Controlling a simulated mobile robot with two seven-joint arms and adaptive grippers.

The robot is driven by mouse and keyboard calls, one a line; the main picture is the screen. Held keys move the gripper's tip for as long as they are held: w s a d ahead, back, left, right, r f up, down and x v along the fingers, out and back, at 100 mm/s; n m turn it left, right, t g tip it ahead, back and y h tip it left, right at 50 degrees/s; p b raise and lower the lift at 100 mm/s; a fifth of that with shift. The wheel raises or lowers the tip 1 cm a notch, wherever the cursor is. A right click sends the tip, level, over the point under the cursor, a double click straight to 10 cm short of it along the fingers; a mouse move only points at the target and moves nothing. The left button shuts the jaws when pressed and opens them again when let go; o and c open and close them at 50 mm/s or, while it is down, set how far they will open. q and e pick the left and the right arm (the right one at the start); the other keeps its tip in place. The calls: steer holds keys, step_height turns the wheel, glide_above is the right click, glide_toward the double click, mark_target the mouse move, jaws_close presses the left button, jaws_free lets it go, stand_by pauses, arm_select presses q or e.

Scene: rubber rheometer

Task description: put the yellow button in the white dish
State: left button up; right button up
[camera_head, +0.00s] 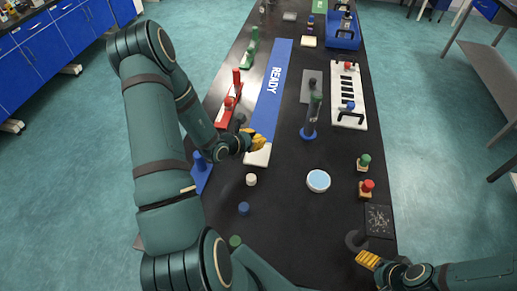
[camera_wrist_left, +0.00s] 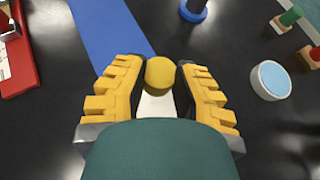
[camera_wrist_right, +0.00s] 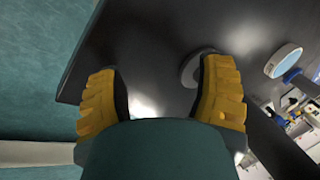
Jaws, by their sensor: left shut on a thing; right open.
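My left gripper (camera_head: 255,141) is shut on the yellow button (camera_wrist_left: 160,73), whose round top shows between the fingertips in the left wrist view. My right gripper (camera_wrist_right: 160,70) is open and empty near the table's right front edge.
A white button (camera_head: 251,180) and a blue one (camera_head: 244,208) stand left of the dish. The table between left gripper and dish looks clear.

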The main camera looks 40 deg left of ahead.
mark_target(256, 155)
arm_select(q)
steer(key=shift+w+f, duration=0.1)
steer(key=shift+f, duration=3.05)
steer(key=shift+b, duration=0.3)
steer(key=shift+f, duration=0.2)
steer(key=o, duration=0.9)
